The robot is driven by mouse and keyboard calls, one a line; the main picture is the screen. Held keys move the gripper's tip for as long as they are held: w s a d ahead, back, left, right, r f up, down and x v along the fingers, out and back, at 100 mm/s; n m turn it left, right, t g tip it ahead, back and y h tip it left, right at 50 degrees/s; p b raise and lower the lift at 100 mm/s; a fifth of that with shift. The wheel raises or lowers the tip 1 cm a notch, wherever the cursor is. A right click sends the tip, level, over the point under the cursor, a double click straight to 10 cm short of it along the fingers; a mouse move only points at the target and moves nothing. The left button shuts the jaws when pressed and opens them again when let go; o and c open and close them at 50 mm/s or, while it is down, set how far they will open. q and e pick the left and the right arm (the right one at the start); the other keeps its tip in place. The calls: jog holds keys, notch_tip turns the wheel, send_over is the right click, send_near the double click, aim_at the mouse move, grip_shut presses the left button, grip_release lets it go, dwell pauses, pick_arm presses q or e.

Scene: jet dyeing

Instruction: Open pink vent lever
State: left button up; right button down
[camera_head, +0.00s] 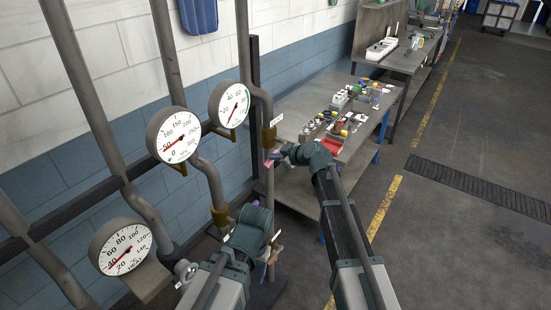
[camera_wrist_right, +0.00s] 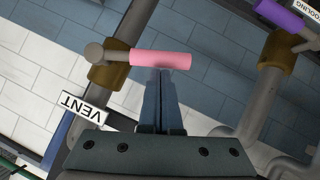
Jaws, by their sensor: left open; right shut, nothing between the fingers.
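The pink vent lever (camera_wrist_right: 160,60) sticks out sideways from a brass valve (camera_wrist_right: 107,70) on a grey pipe, beside a white VENT label (camera_wrist_right: 82,108). A small part of the lever (camera_head: 268,163) shows in the head view. My right gripper (camera_wrist_right: 162,74) is shut with nothing between its fingers. Its fingertips are at the lower edge of the pink sleeve; I cannot tell whether they touch it. In the head view the right gripper (camera_head: 276,157) is beside the vent pipe. My left gripper (camera_head: 273,250) is open, lower down near the pipes.
A purple lever (camera_wrist_right: 281,18) with a COOLING label sits on a neighbouring pipe. Round gauges (camera_head: 174,135) are mounted on the pipes at left. A workbench (camera_head: 290,105) with tools and a red tray (camera_head: 332,146) stands behind the right arm. Floor at right is open.

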jog(key=shift+f+n+b, duration=0.3)
jog(key=shift+f+b, duration=0.05)
jog(key=shift+b, duration=0.25)
jog(key=shift+f, duration=0.1)
jog(key=w+d+f+n+t+h+b, duration=0.1)
jog(key=w+d+f+n+t+b, duration=0.2)
jog(key=f+b, duration=0.5)
jog(key=shift+w+d+n+t+h+b, duration=0.3)
jog(key=shift+w+n+t+b, duration=0.7)
jog(key=shift+b, duration=2.35)
jog(key=shift+s, duration=0.1)
